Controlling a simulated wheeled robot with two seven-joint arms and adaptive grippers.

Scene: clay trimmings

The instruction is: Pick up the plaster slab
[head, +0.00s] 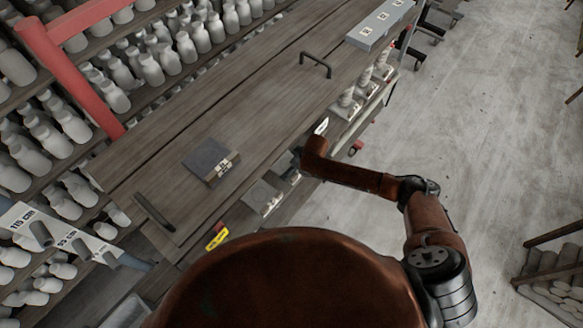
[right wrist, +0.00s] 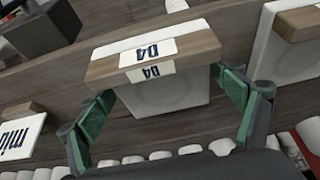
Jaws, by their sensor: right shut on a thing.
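A white plaster slab (right wrist: 167,98) with a wooden front edge and "D4" labels is in the middle of the right wrist view. It has a faint round mark on its face. My right gripper (right wrist: 160,83) has green-padded fingers, one on each side of this slab, shut on it. In the head view my right arm reaches to the bench's front edge, and its gripper is mostly hidden there. My left gripper is not in view.
The wooden bench (head: 250,100) carries a dark square block (head: 209,160), black handles and a grey box (head: 379,24). Similar white slabs (head: 263,197) sit below its front edge. Another wood-edged slab (right wrist: 280,60) is at right. Bottle shelves stand behind; open floor lies right.

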